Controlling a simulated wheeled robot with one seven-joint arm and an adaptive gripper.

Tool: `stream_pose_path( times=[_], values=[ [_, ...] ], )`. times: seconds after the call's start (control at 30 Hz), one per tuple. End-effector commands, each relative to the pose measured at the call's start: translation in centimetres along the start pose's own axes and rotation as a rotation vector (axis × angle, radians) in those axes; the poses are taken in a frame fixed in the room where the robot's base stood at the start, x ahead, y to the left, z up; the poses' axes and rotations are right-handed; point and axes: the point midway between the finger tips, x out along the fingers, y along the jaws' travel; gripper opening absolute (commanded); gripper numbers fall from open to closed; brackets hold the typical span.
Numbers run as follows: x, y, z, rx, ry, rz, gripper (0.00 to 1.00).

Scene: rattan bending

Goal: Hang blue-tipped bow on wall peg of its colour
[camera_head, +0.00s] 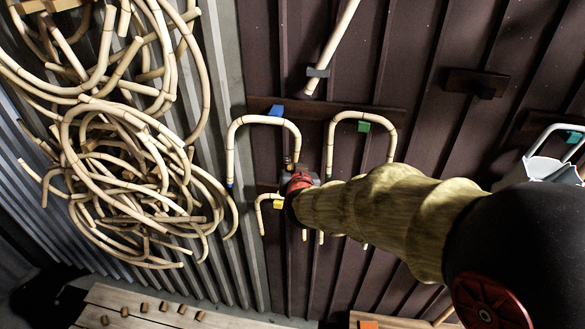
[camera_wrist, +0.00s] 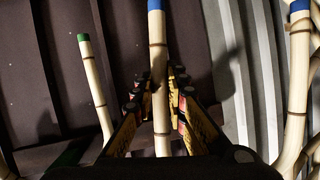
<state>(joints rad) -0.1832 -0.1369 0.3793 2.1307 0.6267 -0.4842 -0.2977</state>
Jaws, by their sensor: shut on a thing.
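The blue-tipped bow (camera_head: 234,133) is a pale rattan arch, its legs pointing down in the head view. My gripper (camera_head: 297,183) is shut on its right leg. In the wrist view, my gripper (camera_wrist: 158,105) has its fingers on both sides of that leg, whose blue tip (camera_wrist: 156,5) shows at the top; the other blue tip (camera_wrist: 299,9) is at the right. The blue peg (camera_head: 276,110) shows just above the bow's top bar in the head view. I cannot tell whether they touch.
A green-tipped bow hangs over the green peg (camera_head: 364,126), close on the right; its tip (camera_wrist: 83,38) shows in the wrist view. A yellow peg (camera_head: 278,201) with a small bow is below. Coiled rattan (camera_head: 120,170) hangs left. A bench (camera_head: 120,305) is below.

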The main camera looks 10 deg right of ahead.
Motion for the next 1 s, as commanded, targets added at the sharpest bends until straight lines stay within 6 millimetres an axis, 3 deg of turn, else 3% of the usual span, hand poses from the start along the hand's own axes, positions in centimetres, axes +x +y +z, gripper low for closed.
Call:
stream_pose_path(
  times=[1.0],
  values=[
    [6.0,1.5,-2.0,0.001,0.000,0.001,0.00]
  ],
)
